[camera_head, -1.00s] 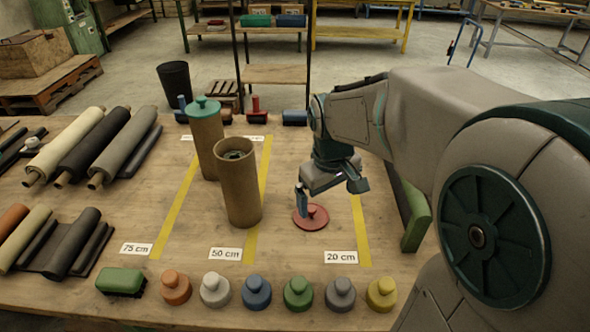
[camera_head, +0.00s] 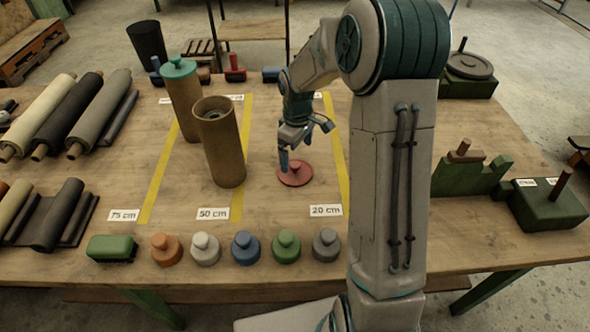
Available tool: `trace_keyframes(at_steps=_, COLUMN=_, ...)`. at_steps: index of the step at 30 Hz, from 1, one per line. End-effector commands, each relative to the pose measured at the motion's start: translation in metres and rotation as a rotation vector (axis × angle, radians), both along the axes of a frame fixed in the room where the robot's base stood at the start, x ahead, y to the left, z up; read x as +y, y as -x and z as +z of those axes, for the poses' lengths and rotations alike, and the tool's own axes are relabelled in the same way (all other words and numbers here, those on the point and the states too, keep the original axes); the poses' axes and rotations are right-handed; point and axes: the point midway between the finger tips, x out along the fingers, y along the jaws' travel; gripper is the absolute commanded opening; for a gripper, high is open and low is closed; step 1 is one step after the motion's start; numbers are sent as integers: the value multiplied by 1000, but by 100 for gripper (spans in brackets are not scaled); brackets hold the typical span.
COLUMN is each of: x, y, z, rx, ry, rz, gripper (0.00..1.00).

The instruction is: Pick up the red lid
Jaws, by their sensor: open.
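The red lid (camera_head: 296,176) is a flat disc with a small knob on top. It lies on the wooden table just above the 20 cm label, between two yellow strips. My gripper (camera_head: 304,146) is above the lid, tilted, with its two fingers apart and nothing between them. One finger hangs down close to the lid's left side; the other points out to the right. I cannot tell whether the lower finger touches the lid.
An open brown tube (camera_head: 222,145) stands left of the lid, and a tube with a teal lid (camera_head: 179,68) stands behind it. Several knobbed lids, such as the blue lid (camera_head: 245,247), line the front edge. Green blocks (camera_head: 468,177) stand right of my arm.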

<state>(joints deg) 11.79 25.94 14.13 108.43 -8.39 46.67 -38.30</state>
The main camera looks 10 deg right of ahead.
Motion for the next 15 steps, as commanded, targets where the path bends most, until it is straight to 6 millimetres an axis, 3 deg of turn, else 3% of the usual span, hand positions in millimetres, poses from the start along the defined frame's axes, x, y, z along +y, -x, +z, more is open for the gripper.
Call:
trace_keyframes(at_steps=8, x=0, y=0, z=-22, rx=2, ry=1, rz=-1, gripper=100)
trace_keyframes(at_steps=15, x=1, y=-2, z=-56, rx=3, ry=0, rz=0, gripper=100)
